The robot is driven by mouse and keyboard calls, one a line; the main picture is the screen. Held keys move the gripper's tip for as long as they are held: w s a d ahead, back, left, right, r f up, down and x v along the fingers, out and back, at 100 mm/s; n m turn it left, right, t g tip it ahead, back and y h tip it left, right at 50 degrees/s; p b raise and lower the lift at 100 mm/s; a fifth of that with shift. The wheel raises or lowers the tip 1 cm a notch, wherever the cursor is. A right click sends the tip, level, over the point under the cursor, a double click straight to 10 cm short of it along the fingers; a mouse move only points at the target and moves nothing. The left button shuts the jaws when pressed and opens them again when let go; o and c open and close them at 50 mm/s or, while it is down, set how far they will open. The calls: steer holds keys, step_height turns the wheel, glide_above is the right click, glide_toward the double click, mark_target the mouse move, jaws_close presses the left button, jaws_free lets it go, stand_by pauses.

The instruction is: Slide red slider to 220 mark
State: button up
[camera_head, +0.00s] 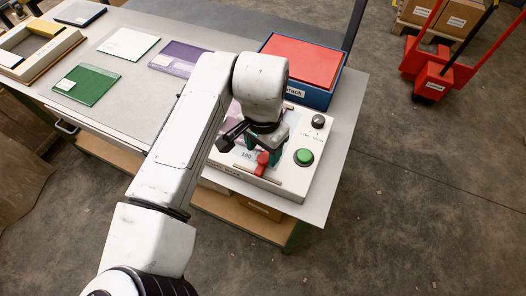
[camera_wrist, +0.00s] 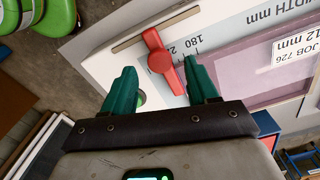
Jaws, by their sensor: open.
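The red slider (camera_head: 262,161) sits on the white control panel (camera_head: 300,183) at the table's right end. In the wrist view the red slider (camera_wrist: 160,62) has a round knob and a flat bar, beside a printed scale (camera_wrist: 200,36). The 180 mark is readable; a number starting with 2 is partly hidden by the slider, and the 220 mark cannot be made out. My gripper (camera_wrist: 159,69) is open, its two green fingers on either side of the slider knob. I cannot tell whether they touch it. In the head view my gripper (camera_head: 263,151) hides part of the panel.
A green button (camera_head: 304,156) and a black knob (camera_head: 318,121) are on the panel right of the slider. A blue box with a red top (camera_head: 303,62) stands behind. Several framed screens, including a green one (camera_head: 87,84), lie left on the table.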

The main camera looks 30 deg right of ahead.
mark_target(263, 158)
step_height(263, 158, up, 8)
steer(key=shift+r+b, duration=0.15)
steer(key=shift+b, duration=0.25)
stand_by(0.5)
